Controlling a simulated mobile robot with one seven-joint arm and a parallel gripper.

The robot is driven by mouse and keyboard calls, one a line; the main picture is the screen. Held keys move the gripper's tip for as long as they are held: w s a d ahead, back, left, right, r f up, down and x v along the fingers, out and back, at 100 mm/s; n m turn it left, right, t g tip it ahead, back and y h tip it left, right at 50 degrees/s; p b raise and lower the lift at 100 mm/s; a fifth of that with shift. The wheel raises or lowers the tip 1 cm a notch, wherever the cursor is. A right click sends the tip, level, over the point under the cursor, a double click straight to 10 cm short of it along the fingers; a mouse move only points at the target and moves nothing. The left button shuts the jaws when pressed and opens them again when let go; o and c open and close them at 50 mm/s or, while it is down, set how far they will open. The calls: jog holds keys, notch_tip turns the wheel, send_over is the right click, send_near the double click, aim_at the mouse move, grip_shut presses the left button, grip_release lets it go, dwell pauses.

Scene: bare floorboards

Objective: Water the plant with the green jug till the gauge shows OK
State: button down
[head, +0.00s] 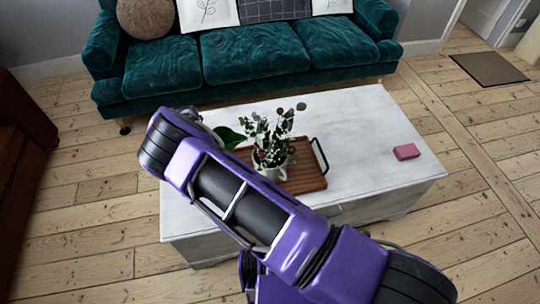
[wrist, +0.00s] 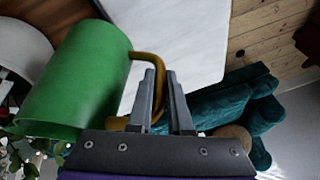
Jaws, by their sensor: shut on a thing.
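The green jug (wrist: 75,75) fills the left of the wrist view, its brass-coloured handle (wrist: 143,56) toward my gripper (wrist: 160,84). The fingers are shut on the handle. Beside the jug at the far left is part of a white round pot (wrist: 22,42) with a dark inside; small red and white marks show at its lower edge, too unclear to read as a gauge. I see no water.
The white table (head: 365,130) carries a wooden tray (head: 308,174) with a dark handle and a leafy sprig arrangement (head: 272,135) in a white vessel. A pink block (head: 406,152) lies at the table's right. A teal sofa (head: 255,55) stands behind. The table's right half is mostly clear.

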jog(key=shift+a+f+b, duration=0.3)
jog(key=shift+f+b, duration=0.05)
jog(key=shift+b, duration=0.1)
jog(key=h+b, duration=0.1)
jog(key=b, duration=0.1)
jog(key=f+h+b, duration=0.1)
jog(key=b, duration=0.2)
jog(key=shift+a+f+n, duration=0.15)
jog(key=shift+a+n, duration=0.15)
jog(key=shift+a, duration=0.1)
jog(key=shift+b, duration=0.45)
jog(key=shift+h+b, duration=0.3)
jog(key=shift+s+a, duration=0.1)
jog(key=shift+a, duration=0.05)
dwell(2.0)
